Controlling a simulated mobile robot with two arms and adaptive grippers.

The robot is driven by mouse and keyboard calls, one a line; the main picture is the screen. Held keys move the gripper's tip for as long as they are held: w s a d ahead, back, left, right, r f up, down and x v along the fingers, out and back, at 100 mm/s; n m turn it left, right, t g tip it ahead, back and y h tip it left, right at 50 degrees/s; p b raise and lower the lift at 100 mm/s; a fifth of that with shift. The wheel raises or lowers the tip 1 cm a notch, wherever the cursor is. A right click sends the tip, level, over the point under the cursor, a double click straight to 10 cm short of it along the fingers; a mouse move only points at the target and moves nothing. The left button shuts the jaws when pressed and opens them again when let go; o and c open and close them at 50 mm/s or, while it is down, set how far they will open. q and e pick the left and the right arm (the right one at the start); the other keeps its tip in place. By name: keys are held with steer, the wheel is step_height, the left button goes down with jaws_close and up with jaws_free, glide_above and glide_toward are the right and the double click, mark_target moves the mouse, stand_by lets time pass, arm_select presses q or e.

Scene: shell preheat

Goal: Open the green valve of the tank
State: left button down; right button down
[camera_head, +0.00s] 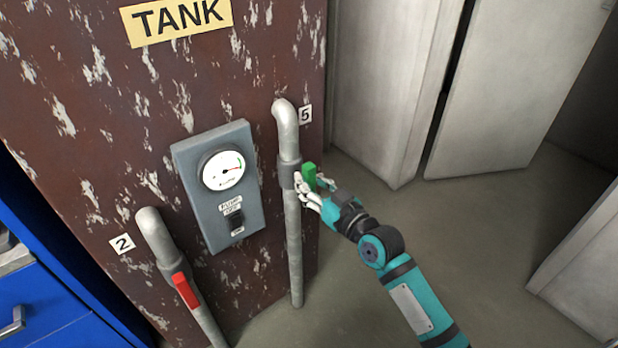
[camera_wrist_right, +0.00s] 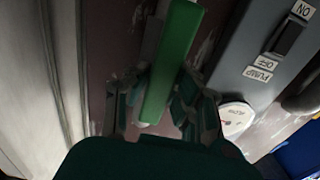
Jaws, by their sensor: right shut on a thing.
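The tank (camera_head: 100,110) is a rust-brown panel with peeling paint and a yellow TANK sign. The green valve handle (camera_head: 309,173) sits on the grey pipe (camera_head: 292,235) marked 5, at the tank's right side. My right gripper (camera_head: 312,187) is at this handle, its fingers closed around it. In the right wrist view the green handle (camera_wrist_right: 172,70) runs lengthwise between the fingers. The fingers hide part of the handle in the head view. My left gripper is not in view.
A grey pump box (camera_head: 218,187) with a round gauge and a switch is left of the pipe. A red valve handle (camera_head: 186,291) is on the pipe marked 2. Blue drawers (camera_head: 45,305) stand at lower left. Grey cabinets (camera_head: 385,85) stand behind, with open floor between.

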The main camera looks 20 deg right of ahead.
steer(key=c, duration=1.1)
jaws_free()
steer(key=v, duration=1.2)
